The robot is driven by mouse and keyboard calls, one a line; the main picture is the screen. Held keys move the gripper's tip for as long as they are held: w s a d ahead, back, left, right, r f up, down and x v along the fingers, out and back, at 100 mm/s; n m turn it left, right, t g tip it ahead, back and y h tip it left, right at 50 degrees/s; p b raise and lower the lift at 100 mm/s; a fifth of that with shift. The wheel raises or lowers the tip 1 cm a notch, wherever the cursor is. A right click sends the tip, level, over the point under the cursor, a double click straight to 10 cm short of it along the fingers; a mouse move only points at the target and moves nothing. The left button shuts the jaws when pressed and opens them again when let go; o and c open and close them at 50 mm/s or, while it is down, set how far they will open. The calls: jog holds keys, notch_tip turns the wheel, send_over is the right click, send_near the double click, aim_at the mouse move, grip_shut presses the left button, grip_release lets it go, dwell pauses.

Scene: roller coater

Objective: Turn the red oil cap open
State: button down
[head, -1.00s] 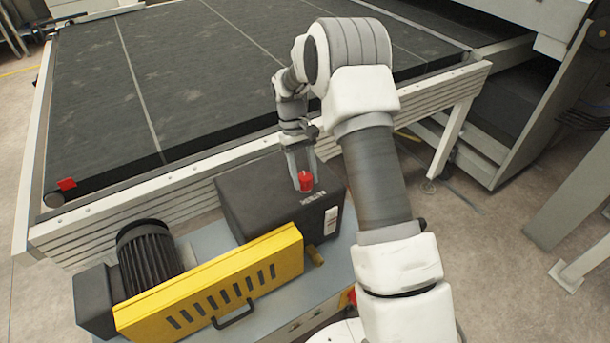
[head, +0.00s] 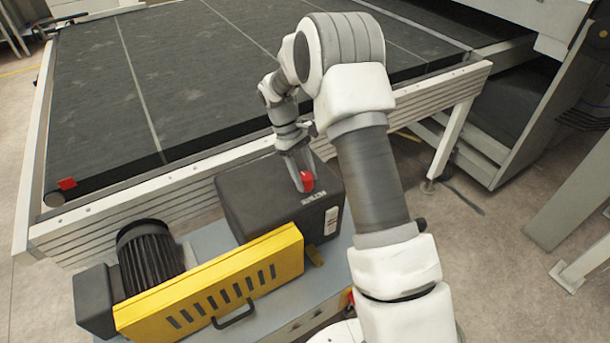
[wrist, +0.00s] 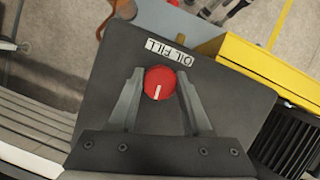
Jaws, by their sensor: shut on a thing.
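The red oil cap (head: 307,181) is on top of the black box (head: 255,205). In the wrist view the cap (wrist: 159,83) is round, with a white line pointing toward the bottom of the picture. My gripper (head: 303,184) reaches down to the cap from above. In the wrist view my gripper (wrist: 160,76) has one finger on each side of the cap and is shut on it. The finger contact itself is hard to see.
A yellow guard (head: 215,285) with a handle stands in front of the box, and a black finned motor (head: 148,258) is to the left. The conveyor's pale side rail (head: 120,226) runs close behind the box. Open floor (head: 480,260) lies to the right.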

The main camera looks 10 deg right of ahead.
jog(key=shift+c, duration=1.7)
grip_release()
jog(key=v, duration=1.7)
jog(key=shift+r, duration=0.25)
